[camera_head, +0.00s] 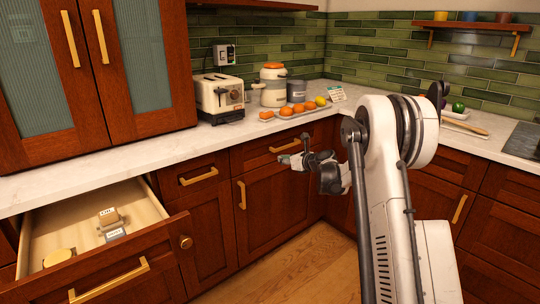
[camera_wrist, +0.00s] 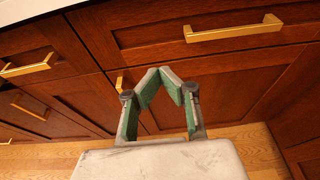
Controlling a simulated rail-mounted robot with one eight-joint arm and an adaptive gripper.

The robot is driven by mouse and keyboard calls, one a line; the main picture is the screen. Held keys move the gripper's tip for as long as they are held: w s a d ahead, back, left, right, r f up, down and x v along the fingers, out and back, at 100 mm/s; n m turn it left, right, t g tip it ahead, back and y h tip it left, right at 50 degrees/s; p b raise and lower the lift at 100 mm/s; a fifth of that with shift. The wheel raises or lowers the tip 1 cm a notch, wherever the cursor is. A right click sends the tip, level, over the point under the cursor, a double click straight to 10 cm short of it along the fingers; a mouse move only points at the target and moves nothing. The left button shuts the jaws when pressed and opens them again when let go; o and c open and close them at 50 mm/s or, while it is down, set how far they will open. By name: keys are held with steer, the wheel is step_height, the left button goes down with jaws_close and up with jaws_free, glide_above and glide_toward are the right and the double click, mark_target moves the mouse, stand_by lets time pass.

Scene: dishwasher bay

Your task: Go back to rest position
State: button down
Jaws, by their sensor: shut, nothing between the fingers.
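My gripper (camera_head: 286,160) is at the end of my arm, which is folded in front of the lower cabinets near the corner. In the wrist view my gripper (camera_wrist: 160,82) shows its green-padded fingers angled in, with the tips together and nothing held between them. The fingers are in front of the wooden cabinet fronts, and I cannot tell the exact gap to them.
An open drawer (camera_head: 165,246) with a few small items juts out at the lower left. The wooden floor (camera_head: 316,270) is clear.

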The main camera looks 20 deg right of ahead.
steer(key=s+a+r+n+g+h+p, duration=0.1)
steer(key=s+a+r+n+g+p, duration=0.1)
steer(key=s+a+r+n, duration=0.85)
steer(key=s+a+r+n+g+p, duration=0.2)
steer(key=s+a+r+n, duration=0.45)
steer(key=s, duration=0.65)
steer(key=s+n+g+h+p, duration=0.1)
steer(key=s+n, duration=0.6)
steer(key=s, duration=0.9)
steer(key=s+a+n+g+h+p, duration=0.1)
steer(key=s+n+h+p, duration=0.2)
steer(key=s, duration=1.4)
steer(key=n+p, duration=0.1)
steer(key=n, duration=0.3)
steer(key=shift+s+r+n+g, duration=0.2)
steer(key=shift+n+g, duration=0.1)
steer(key=shift+n, duration=0.1)
